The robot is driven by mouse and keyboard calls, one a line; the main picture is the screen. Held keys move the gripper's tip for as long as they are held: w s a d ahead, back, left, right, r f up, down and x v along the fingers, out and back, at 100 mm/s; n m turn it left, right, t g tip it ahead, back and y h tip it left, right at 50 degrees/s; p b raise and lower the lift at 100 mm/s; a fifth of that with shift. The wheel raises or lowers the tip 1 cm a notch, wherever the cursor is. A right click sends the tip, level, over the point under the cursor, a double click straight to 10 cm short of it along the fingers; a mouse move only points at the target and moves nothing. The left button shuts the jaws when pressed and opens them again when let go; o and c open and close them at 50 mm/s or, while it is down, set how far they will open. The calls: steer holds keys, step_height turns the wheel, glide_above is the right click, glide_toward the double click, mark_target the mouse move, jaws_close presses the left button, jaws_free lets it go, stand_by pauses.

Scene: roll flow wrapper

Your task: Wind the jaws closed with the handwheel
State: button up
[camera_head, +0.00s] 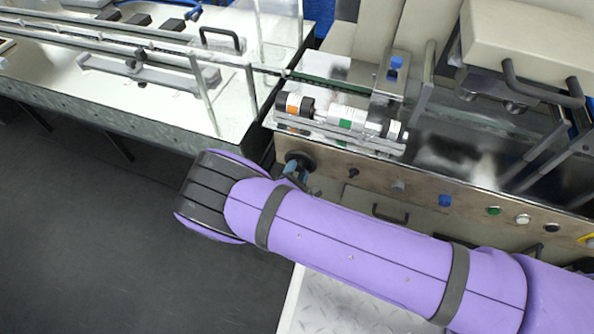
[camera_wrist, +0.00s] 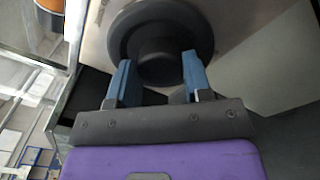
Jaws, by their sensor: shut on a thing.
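The handwheel (camera_head: 296,157) is a round black wheel on the front panel of the machine, at the panel's left end. In the wrist view the handwheel (camera_wrist: 122,38) fills the top middle, with a thick dark hub facing me. My gripper (camera_wrist: 157,62) has its blue fingers on either side of that hub and is shut on it. In the head view my gripper (camera_head: 296,172) shows only as small blue fingertips beyond my purple wrist. I cannot tell which machine parts are the jaws.
A roller unit with black, white and green parts (camera_head: 345,124) sits just above the handwheel. Several knobs and buttons, including a blue knob (camera_head: 445,200), line the panel to the right. A conveyor (camera_head: 110,100) runs at the left. The dark floor (camera_head: 90,230) is clear.

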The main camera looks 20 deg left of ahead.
steer(key=shift+s+f, duration=0.1)
steer(key=o, duration=0.9)
steer(key=s, duration=1)
steer(key=shift+s+a, duration=0.15)
steer(key=shift+s, duration=0.2)
